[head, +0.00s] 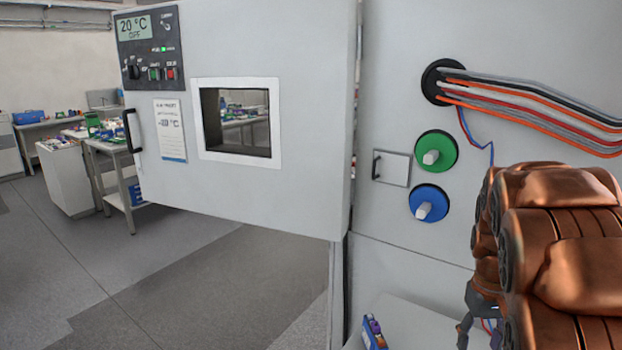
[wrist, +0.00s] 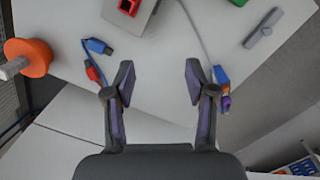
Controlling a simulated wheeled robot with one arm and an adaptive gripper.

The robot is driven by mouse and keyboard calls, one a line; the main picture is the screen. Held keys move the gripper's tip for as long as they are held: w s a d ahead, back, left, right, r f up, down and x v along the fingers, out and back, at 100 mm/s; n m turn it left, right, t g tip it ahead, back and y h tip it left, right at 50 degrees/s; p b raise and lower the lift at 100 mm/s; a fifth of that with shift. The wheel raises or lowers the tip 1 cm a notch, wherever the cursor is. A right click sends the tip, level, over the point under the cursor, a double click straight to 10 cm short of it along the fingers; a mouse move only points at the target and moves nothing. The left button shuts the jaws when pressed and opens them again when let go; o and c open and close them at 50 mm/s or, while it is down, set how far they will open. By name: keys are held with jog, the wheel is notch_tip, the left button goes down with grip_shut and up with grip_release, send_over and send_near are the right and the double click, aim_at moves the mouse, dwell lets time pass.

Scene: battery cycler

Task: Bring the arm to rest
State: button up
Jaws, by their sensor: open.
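My gripper (wrist: 159,78) is open in the wrist view, with its two dark fingers spread and nothing between them. It hangs over a pale work surface (wrist: 155,100). In the head view my copper-coloured arm fills the lower right, and my gripper (head: 472,322) shows only partly beneath it, low by the cabinet. A grey cable (wrist: 195,25) runs down past the right finger to a blue connector (wrist: 221,75). That connector is close to the right finger; I cannot tell whether they touch.
The chamber door (head: 240,180) with window and control panel fills the middle left. Cables (head: 530,100) leave the cabinet near my arm.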

jog(key=s+a+f+n, duration=0.2)
jog(key=s+a, duration=1.6)
jog(key=s, duration=0.4)
jog(key=shift+s+g, duration=0.15)
jog(key=shift+g, duration=0.25)
jog(key=shift+c, duration=0.3)
